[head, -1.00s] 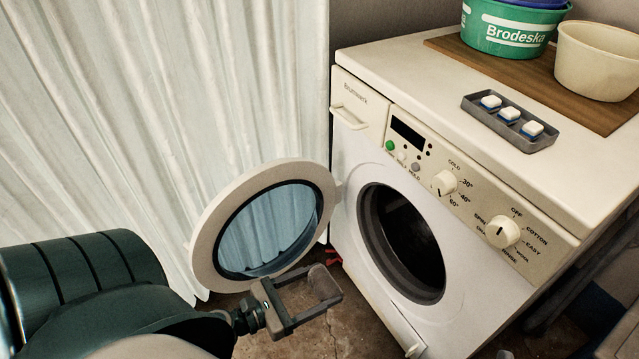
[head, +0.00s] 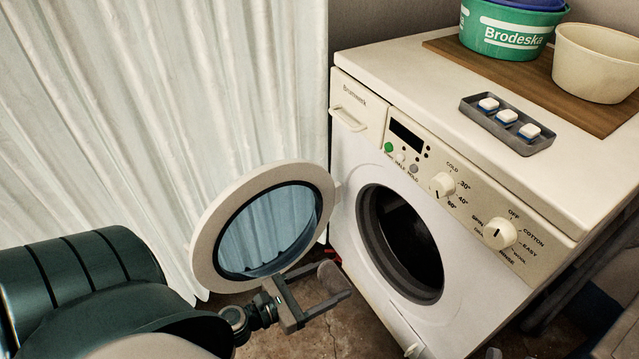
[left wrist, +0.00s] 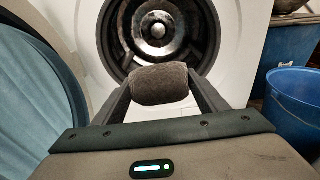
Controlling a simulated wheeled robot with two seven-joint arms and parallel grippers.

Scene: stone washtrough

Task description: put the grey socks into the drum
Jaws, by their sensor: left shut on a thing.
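My left gripper (head: 318,295) is shut on the grey socks (head: 331,274), a rolled bundle. They also show between the fingers in the left wrist view (left wrist: 159,85). The gripper is low in front of the washing machine (head: 345,165), outside the drum opening. The drum (head: 415,245) is dark in the head view; its metal inside shows beyond the socks in the left wrist view (left wrist: 152,30). The round door (head: 205,245) stands open to the left, just behind my gripper in the picture. My right gripper is not in view.
A grey tray with several white-and-blue tablets (head: 520,146), a green tub (head: 500,40) and a cream tub (head: 598,65) stand on the machine. A white curtain (head: 150,110) hangs at left. A blue bucket (left wrist: 292,105) stands right of the machine in the left wrist view.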

